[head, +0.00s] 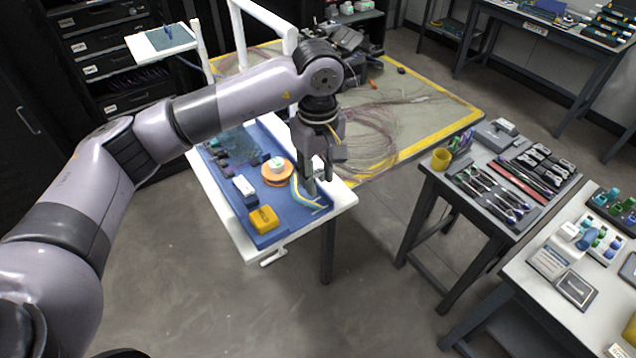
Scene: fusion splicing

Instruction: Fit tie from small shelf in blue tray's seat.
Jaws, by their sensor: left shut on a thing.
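The blue tray (291,216) lies on a white-edged stand in the middle of the head view. My left gripper (318,190) points down over the tray's right end, beside yellow and pale strands (300,194). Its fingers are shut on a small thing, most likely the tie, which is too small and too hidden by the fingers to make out. The seat in the tray cannot be told apart; it may be behind the gripper. A small white shelf (140,47) with a blue item on it stands at the upper left. My right gripper is not in view.
The tray also holds an orange spool (277,178), a yellow block (263,219) and a white block (243,187). A yellow-edged table (425,139) with loose fibres lies behind. Tool tables (461,211) stand at right. The floor in front is clear.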

